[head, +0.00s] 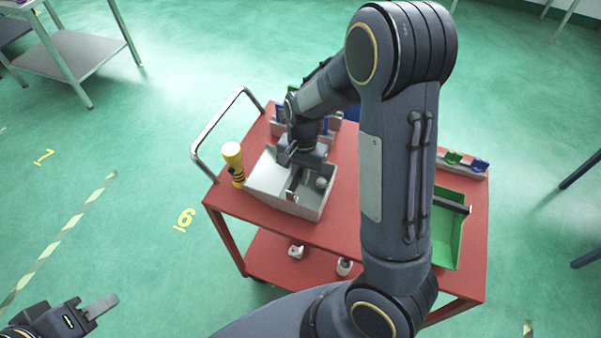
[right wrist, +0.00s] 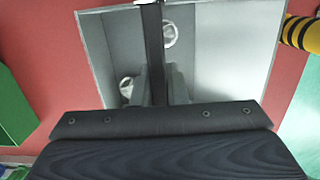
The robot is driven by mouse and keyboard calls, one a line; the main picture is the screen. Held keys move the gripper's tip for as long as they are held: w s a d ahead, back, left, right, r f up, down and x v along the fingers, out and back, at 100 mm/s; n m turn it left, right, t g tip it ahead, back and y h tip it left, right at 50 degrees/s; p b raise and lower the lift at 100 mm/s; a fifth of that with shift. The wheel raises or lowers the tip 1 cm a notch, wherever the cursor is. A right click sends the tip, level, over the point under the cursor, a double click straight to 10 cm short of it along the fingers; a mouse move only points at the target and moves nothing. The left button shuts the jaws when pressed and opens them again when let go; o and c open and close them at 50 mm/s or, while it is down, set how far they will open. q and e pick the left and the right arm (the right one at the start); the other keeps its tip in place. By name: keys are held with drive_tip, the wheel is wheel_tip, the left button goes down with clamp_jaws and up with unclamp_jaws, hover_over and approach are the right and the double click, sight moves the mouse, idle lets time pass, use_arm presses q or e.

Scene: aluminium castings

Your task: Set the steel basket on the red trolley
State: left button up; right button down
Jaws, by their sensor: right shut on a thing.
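The steel basket (head: 265,180) is a grey open box with a dark handle bar across it and round castings inside. It is over the left part of the red trolley's top (head: 340,165); I cannot tell if it touches the top or hangs just above. My right gripper (head: 293,180) points down into the basket, shut on its handle. In the right wrist view the basket (right wrist: 220,50) lies below the fingers (right wrist: 158,85), with the dark bar between them. My left gripper (head: 100,306) is low at the left, away from the trolley; its finger gap is not clear.
A yellow and black torch-like item (head: 234,165) stands close to the basket's left. A green tray (head: 447,235) is at the trolley's right, partly behind my right arm. Small racks (head: 465,165) line the back.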

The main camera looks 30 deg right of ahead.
drive_tip(key=shift+f, duration=0.1)
drive_tip(key=c, duration=1.9)
unclamp_jaws()
drive_tip(key=shift+f, duration=0.1)
drive_tip(key=o, duration=0.4)
drive_tip(key=shift+o, duration=0.2)
